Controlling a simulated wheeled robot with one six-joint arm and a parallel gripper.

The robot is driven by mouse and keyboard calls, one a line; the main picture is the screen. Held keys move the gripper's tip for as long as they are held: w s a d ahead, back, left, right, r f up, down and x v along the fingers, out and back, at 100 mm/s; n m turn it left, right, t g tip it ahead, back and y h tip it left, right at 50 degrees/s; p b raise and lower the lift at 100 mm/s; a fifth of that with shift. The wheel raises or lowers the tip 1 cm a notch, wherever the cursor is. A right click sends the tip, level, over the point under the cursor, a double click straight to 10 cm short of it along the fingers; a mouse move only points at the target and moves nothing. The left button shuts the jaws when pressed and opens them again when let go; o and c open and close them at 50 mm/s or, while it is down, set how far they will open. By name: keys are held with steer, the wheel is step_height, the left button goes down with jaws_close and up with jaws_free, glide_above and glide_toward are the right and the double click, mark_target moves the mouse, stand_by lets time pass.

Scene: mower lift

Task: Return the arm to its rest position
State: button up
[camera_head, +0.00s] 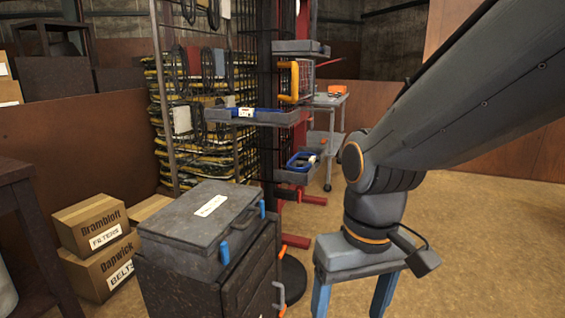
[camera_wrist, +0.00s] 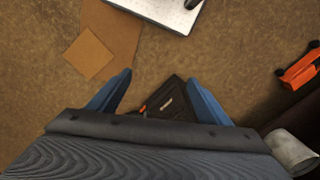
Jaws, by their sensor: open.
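My gripper (camera_head: 352,300) hangs at the lower right of the head view, with its two blue fingers pointing down and spread apart. My arm comes down to it from the upper right. The finger tips are cut off by the lower edge. In the wrist view my gripper (camera_wrist: 158,92) is open, with a clear gap between the blue fingers. Nothing is held. A dark flat thing with an orange mark (camera_wrist: 170,100) shows between and below the fingers, apart from them as far as I can tell.
A dark cabinet (camera_head: 185,280) with a grey case (camera_head: 190,232) on top stands left of my gripper. Cardboard boxes (camera_head: 95,222) lie farther left. A post with trays (camera_head: 250,118) stands behind. An orange thing (camera_wrist: 302,68) is at the wrist view's right. Floor at right is open.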

steer(key=d+r+m+p, duration=0.2)
steer(key=d+r+p, duration=0.7)
steer(key=p, duration=0.8)
steer(key=shift+s+r+m+h, duration=0.15)
steer(key=shift+r+m+h, duration=0.2)
steer(key=shift+r, duration=0.2)
